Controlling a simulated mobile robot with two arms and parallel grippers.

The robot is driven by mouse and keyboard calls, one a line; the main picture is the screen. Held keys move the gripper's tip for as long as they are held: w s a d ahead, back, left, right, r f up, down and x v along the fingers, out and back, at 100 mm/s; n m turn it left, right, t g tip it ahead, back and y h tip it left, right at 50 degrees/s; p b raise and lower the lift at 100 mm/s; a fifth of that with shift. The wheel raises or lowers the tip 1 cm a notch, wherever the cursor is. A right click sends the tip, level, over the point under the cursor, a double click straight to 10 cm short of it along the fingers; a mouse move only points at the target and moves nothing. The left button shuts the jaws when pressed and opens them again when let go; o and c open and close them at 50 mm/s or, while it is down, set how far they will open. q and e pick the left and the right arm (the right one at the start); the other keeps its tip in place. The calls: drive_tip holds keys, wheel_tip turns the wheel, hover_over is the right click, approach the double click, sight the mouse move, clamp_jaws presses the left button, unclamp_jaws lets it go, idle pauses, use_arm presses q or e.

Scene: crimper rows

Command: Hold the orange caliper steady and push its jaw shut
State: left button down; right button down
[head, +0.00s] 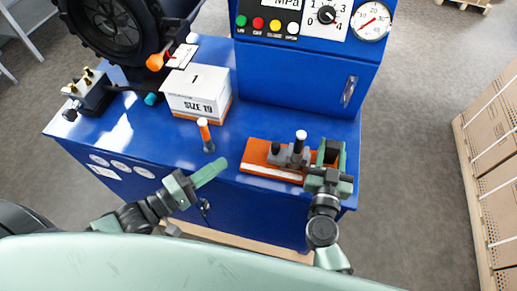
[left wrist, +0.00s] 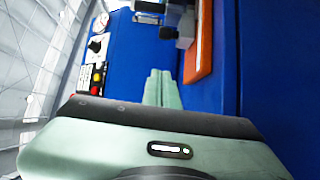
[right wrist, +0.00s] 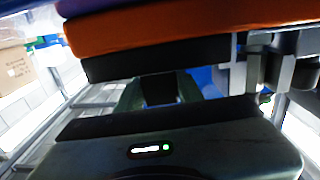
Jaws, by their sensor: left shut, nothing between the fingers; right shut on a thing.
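The orange caliper (head: 254,152) lies along the front of the blue bench, with a white strip on its front edge. A grey sliding part (head: 297,157) with a dark, white-topped post sits on it. My right gripper (head: 330,153) is shut on the caliper at its right end. In the right wrist view the orange body (right wrist: 160,28) and a black part (right wrist: 155,60) cross above the fingers. My left gripper (head: 222,165) is shut and empty, just left of the caliper.
A white box (head: 197,92) marked SIZE 19 is further back. A blue panel (head: 300,75) with gauges rises behind the caliper. A black fitting (head: 92,93) stands at the bench's left.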

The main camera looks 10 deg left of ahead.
sight(264, 164)
use_arm(q)
drive_tip(key=x, duration=0.9)
drive_tip(key=shift+r, duration=0.1)
drive_tip(key=d, duration=0.2)
drive_tip(key=shift+d, duration=0.3)
drive_tip(key=shift+w+d, duration=0.1)
drive_tip(key=shift+d, duration=0.45)
drive_tip(key=shift+d, duration=0.7)
use_arm(e)
drive_tip(key=shift+a, duration=0.1)
